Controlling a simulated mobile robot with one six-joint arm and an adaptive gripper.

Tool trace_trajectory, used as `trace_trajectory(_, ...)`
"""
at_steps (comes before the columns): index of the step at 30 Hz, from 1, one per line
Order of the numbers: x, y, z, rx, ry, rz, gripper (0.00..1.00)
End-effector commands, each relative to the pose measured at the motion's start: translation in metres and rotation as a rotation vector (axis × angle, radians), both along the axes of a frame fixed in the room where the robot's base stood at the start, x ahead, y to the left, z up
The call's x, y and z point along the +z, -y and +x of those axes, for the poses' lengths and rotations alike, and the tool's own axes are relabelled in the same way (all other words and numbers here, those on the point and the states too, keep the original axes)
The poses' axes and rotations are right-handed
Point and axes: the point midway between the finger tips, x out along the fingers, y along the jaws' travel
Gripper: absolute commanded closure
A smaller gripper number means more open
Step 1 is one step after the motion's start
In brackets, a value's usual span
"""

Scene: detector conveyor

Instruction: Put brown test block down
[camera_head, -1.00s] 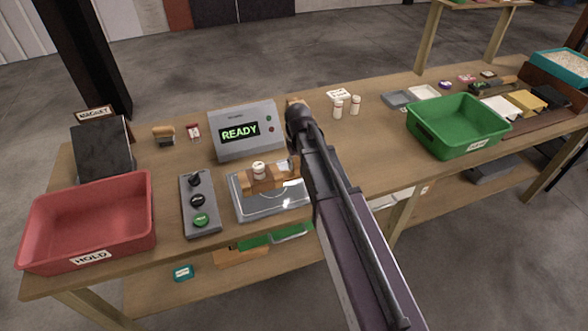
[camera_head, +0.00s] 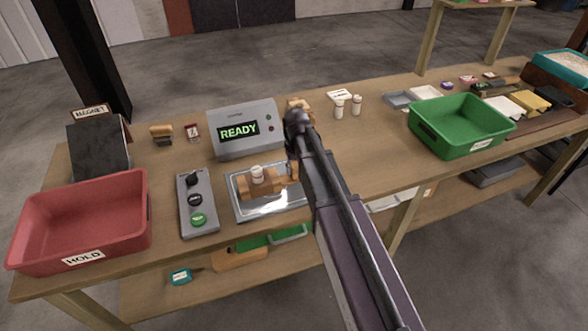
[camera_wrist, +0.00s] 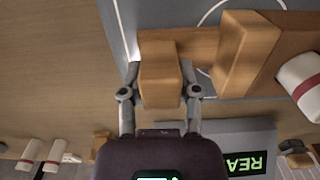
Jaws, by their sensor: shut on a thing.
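My gripper (camera_wrist: 160,92) is shut on a brown test block (camera_wrist: 160,72) in the wrist view. In the head view the gripper end is partly hidden behind my arm, at the right end of a wooden holder (camera_head: 262,187) on a metal plate (camera_head: 240,209). The held block overlaps the holder's wooden strip (camera_wrist: 200,42) in the wrist view; I cannot tell whether they touch. A raised wooden piece (camera_wrist: 246,55) stands beside the block. A white bottle with a red band (camera_head: 257,174) is at the holder; it also shows in the wrist view (camera_wrist: 303,83).
A detector box (camera_head: 245,128) reading READY stands behind the plate. A button panel (camera_head: 198,205) and red HOLD bin (camera_head: 85,222) are left. A green bin (camera_head: 462,125) is right. Bare tabletop (camera_head: 375,145) lies between arm and green bin.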

Motion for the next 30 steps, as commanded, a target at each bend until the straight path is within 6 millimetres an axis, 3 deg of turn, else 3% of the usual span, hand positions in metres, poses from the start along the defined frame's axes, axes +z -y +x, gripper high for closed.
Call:
trace_trajectory(2, 0.000, 0.000, 0.000, 0.000, 0.000, 0.001, 1.00)
trace_trajectory(3, 0.000, 0.000, 0.000, 0.000, 0.000, 0.000, 0.46)
trace_trajectory(6, 0.000, 0.000, 0.000, 0.000, 0.000, 0.000, 0.23)
trace_trajectory(20, 0.001, 0.000, 0.000, 0.000, 0.000, 0.000, 0.23)
trace_trajectory(30, 0.018, 0.000, 0.000, 0.000, 0.000, 0.000, 0.23)
